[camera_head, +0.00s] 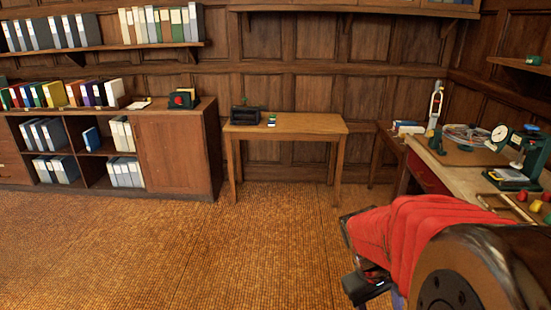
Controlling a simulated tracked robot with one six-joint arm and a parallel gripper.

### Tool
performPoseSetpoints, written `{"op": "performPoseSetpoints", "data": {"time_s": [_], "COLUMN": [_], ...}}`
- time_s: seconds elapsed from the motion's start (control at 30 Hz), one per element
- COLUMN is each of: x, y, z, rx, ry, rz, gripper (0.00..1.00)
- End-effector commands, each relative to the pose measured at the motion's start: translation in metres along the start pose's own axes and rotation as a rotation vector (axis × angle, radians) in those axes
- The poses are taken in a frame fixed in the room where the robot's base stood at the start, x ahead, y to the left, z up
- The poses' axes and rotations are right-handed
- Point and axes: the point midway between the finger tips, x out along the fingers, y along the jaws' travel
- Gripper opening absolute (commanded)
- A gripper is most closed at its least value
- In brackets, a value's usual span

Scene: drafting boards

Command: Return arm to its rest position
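My arm reaches in from the lower right corner of the head view, with a large dark round joint and a red covering over the link beyond it. Dark parts at the arm's far end, which seem to be my gripper (364,283), show at the left and below the red covering. The covering hides much of this end. I cannot make out two clear fingertips or whether anything is between them. The arm's end is over the open floor, in front of the workbench and well short of the small table.
A workbench (455,178) on the right carries a scale (508,152), a coiled bundle (466,137) and small coloured pieces. A small wooden table (310,126) stands at the back wall. A cabinet with binders (175,150) is at left. The woven floor (200,255) is clear.

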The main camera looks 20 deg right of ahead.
Motion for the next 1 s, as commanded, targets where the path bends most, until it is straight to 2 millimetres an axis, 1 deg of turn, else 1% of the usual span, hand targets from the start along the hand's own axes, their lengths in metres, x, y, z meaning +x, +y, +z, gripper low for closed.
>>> {"op": "performPoseSetpoints", "data": {"time_s": [0.03, 0.27, 0.43, 0.6, 0.8, 1.0], "x": [-0.01, -0.05, -0.079, -0.108, -0.14, -0.172], "y": [-0.011, -0.059, -0.091, -0.121, -0.15, -0.168], "z": [-0.002, -0.009, -0.009, -0.004, 0.007, 0.02], "rx": [0.024, 0.123, 0.156, 0.148, 0.101, 0.026], "ry": [0.037, 0.188, 0.292, 0.393, 0.505, 0.622], "rz": [-0.014, -0.1, -0.167, -0.226, -0.276, -0.288], "gripper": [0.55, 0.55, 0.55, 0.55, 0.55, 0.55]}}
